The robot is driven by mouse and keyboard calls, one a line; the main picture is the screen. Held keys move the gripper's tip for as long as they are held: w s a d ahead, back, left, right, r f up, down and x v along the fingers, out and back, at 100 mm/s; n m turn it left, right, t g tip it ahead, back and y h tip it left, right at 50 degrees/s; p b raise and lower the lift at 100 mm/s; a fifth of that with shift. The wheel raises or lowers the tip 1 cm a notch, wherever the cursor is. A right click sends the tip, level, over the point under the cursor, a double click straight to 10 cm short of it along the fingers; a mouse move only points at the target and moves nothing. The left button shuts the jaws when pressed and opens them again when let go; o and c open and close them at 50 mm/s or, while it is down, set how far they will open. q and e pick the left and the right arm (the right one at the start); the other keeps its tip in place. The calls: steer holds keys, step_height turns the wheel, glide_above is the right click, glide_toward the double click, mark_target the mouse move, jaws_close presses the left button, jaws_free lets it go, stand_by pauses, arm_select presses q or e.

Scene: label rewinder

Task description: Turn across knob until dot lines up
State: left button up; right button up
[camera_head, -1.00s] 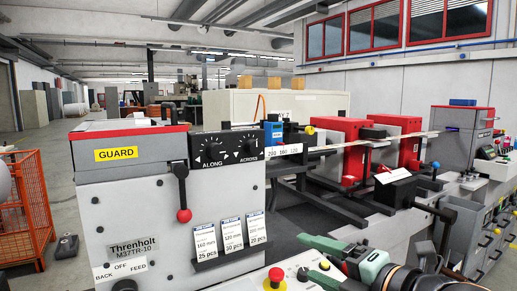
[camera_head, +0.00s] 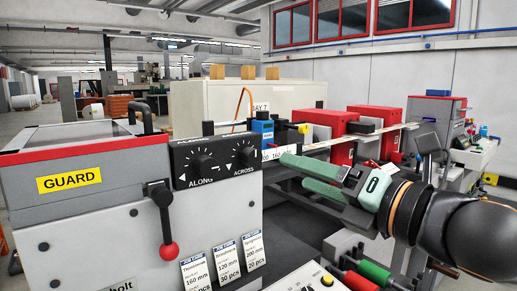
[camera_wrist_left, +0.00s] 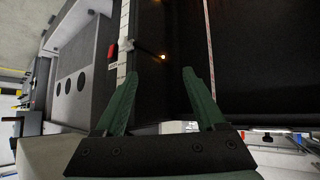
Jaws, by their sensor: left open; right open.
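The across knob (camera_head: 247,155) is a black dial on the right half of a black panel (camera_head: 217,152), above the printed word ACROSS. White marks surround it, but its dot is too small to make out. The along knob (camera_head: 201,165) sits to its left on the same panel. My right gripper (camera_head: 295,172), with green fingers, is open and empty, to the right of the panel and apart from the across knob, its fingers pointing left. My left gripper (camera_wrist_left: 159,73) shows only in the left wrist view, open, with nothing between its fingers.
A lever with a red ball (camera_head: 169,251) hangs below the panel. Job cards (camera_head: 228,256) stand under it. A blue device (camera_head: 262,127) and a scale strip are behind my right fingers. Red blocks (camera_head: 330,121) stand farther right. Space directly before the knobs looks clear.

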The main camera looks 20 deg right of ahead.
mark_target(256, 158)
steer(key=p+x, duration=0.4)
steer(key=x, duration=0.7)
steer(key=shift+f, duration=0.1)
jaws_close()
stand_by(0.4)
